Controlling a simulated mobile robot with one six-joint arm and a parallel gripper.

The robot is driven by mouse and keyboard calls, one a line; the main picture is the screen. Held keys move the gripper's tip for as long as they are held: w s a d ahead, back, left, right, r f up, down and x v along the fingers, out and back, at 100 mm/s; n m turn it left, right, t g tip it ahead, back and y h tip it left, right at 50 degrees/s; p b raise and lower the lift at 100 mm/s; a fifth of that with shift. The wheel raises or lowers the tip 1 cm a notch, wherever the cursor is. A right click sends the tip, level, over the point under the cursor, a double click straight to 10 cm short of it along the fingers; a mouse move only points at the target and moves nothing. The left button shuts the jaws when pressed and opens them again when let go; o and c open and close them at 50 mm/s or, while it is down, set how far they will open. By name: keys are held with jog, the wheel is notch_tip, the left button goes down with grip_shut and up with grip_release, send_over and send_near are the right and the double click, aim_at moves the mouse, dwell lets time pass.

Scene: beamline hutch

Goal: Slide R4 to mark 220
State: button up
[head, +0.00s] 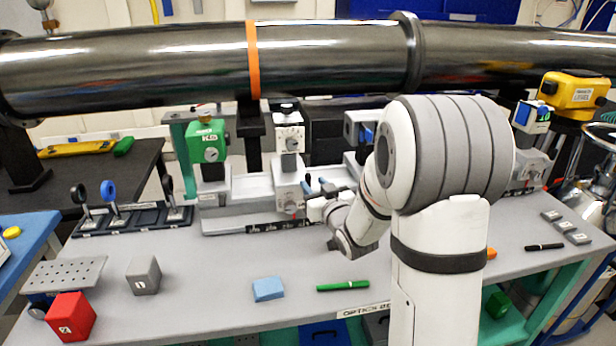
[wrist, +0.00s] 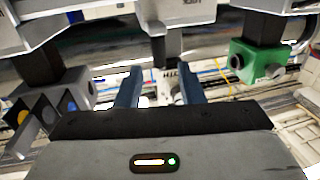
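Several carriages stand on a pale rail (head: 240,188) under the dark pipe. One has a green head (head: 207,140), one a white head (head: 288,134), and one further right is partly hidden by my arm. Their labels are too small to read surely, so I cannot tell which is R4. A dark scale strip (head: 282,226) runs along the rail front; mark 220 is not legible. My gripper (head: 317,187) is at the lower right of the white-headed carriage. In the wrist view its blue fingers (wrist: 160,82) are apart, with a pale grey part beyond or between them; contact is unclear.
The wrist view looks upside down, with the green head (wrist: 262,60) at right. The large pipe (head: 330,55) crosses above the rail. A lens holder rack (head: 132,218) stands left. A blue block (head: 268,289) and green pen (head: 343,286) lie on the front table.

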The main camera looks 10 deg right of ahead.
aim_at(309, 179)
jog(key=w, duration=0.2)
jog(key=w+a, duration=0.1)
jog(key=w, duration=0.2)
jog(key=shift+p, duration=0.3)
grip_shut()
